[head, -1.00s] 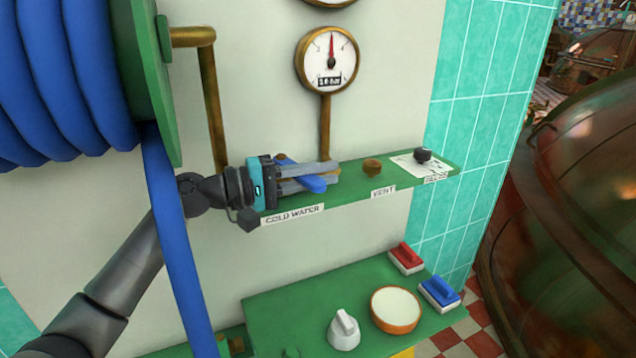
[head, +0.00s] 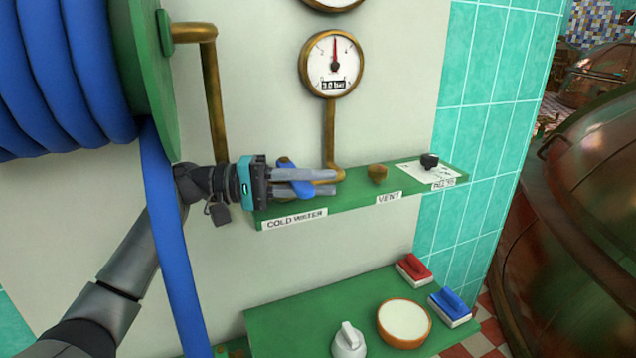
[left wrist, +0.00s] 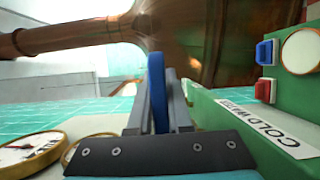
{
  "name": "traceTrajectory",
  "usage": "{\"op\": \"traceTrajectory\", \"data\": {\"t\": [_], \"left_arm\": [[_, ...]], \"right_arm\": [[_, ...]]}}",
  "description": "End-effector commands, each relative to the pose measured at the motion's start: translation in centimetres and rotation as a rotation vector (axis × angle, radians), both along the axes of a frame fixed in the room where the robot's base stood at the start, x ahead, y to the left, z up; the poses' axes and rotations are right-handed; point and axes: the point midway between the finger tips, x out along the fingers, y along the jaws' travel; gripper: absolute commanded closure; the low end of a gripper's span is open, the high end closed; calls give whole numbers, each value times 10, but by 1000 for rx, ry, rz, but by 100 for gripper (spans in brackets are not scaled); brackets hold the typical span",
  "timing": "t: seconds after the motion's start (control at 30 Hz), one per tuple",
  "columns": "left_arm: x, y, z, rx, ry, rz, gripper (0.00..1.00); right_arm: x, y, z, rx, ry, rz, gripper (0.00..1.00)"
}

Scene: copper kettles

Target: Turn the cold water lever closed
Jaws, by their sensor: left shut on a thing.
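The blue cold water lever (head: 297,187) sits on the green shelf (head: 350,200) above the COLD WATER label (head: 294,219). My left gripper (head: 335,182) comes in from the left and is shut on the lever. The lever lies crosswise between the fingers, its near end pointing toward the front right; the fingers hide part of it. In the left wrist view, the blue lever (left wrist: 157,85) stands edge-on between the two grey fingers. My right gripper is in neither view.
A brass VENT knob (head: 377,173) and a black knob (head: 429,161) stand further right on the shelf. A pressure gauge (head: 331,64) hangs above. A blue hose (head: 175,240) hangs close to my arm.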

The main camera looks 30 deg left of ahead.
Motion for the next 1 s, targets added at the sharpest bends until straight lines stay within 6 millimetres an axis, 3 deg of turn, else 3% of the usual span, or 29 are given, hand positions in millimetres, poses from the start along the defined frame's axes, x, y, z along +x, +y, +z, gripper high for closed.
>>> {"op": "traceTrajectory", "data": {"t": [0.43,0.47,0.7,1.0], "left_arm": [[-5,-6,-3,1,7,-32,100],[-5,-6,-3,0,8,-32,79],[-3,-3,-2,1,6,-23,52],[-4,1,-1,2,5,-17,52]], "right_arm": [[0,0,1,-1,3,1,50],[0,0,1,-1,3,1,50],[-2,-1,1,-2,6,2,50],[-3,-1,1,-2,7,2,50]]}}
